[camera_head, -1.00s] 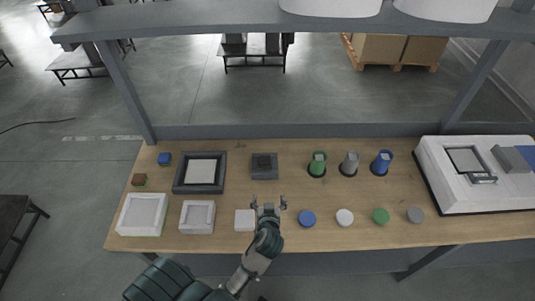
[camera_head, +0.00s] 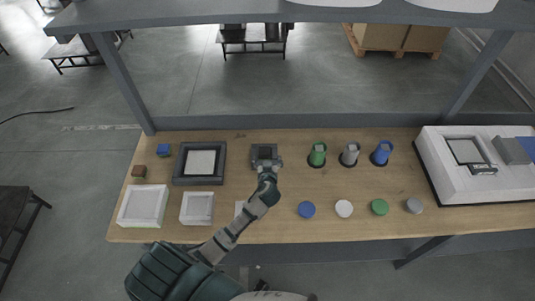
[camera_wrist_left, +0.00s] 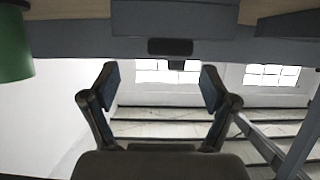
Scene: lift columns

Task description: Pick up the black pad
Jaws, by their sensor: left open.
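The black pad (camera_head: 264,153) sits on a dark grey square block (camera_head: 256,149) near the back middle of the table. In the left wrist view, where the scene appears upside down, the black pad (camera_wrist_left: 170,47) shows against the grey block (camera_wrist_left: 175,18). My left gripper (camera_head: 266,164) is at the front edge of the block and partly hides it. In the left wrist view its two fingers (camera_wrist_left: 160,80) are spread with nothing held between them. The pad appears beyond the fingertips; I cannot tell the exact gap. My right gripper is not in view.
Green (camera_head: 317,154), grey (camera_head: 350,154) and blue (camera_head: 382,153) cylinders stand to the right; the green one is close in the wrist view (camera_wrist_left: 12,45). A dark frame (camera_head: 178,166) lies left. Coloured discs and white trays (camera_head: 143,206) line the front. A shelf beam (camera_head: 200,19) crosses above.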

